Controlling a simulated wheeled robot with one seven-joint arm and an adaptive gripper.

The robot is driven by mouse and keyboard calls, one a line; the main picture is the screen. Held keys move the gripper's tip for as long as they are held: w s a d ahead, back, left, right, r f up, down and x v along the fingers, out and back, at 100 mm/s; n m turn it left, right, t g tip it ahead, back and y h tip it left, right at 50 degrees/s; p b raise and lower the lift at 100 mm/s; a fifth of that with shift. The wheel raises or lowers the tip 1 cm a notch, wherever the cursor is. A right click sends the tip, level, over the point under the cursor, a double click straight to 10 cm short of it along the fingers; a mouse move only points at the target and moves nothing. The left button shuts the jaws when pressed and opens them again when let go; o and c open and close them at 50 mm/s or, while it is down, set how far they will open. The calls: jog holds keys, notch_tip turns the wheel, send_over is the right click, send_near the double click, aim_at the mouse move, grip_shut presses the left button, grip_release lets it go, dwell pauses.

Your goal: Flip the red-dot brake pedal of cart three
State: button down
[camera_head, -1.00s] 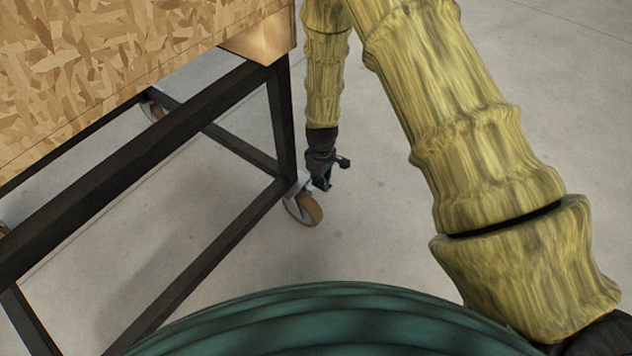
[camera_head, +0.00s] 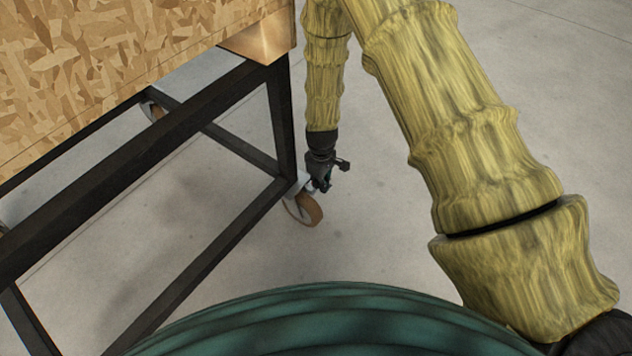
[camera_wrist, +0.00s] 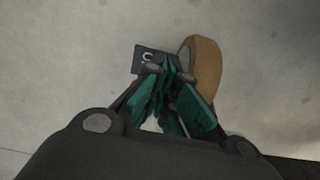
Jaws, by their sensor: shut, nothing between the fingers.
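The cart (camera_head: 283,120) has a black frame under a wood-chip board, with a caster wheel (camera_head: 305,210) at its near right leg. My gripper (camera_head: 323,187) points down beside the top of this wheel. In the wrist view my gripper (camera_wrist: 172,75) is shut, with its green fingers together and nothing between them. A dark brake pedal (camera_wrist: 150,57) with a light mark sits just beyond the fingertips, left of the brown wheel (camera_wrist: 207,72). A small bit of red (camera_wrist: 134,80) shows at the pedal's lower left, partly hidden by a finger. I cannot tell whether the fingertips touch the pedal.
The cart's wood-chip board (camera_head: 120,60) and copper-coloured corner (camera_head: 262,38) overhang at the left. The grey floor (camera_head: 420,270) right of the wheel is clear.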

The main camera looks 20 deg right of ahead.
jog(key=shift+f, duration=0.85)
dwell(0.7)
notch_tip(320, 180, up, 7)
jog(key=p, duration=0.6)
jog(key=shift+p, duration=0.35)
dwell(0.6)
jog(key=s+d+f+m, duration=0.2)
jog(key=s+m, duration=0.2)
jog(key=s, duration=1.4)
jog(key=s+d+f+m, duration=0.15)
jog(key=s+m, duration=0.25)
jog(key=s, duration=1.5)
notch_tip(320, 180, up, 38)
jog(key=p, duration=3.8)
jog(key=shift+w+f, duration=0.2)
jog(key=shift+w, duration=0.15)
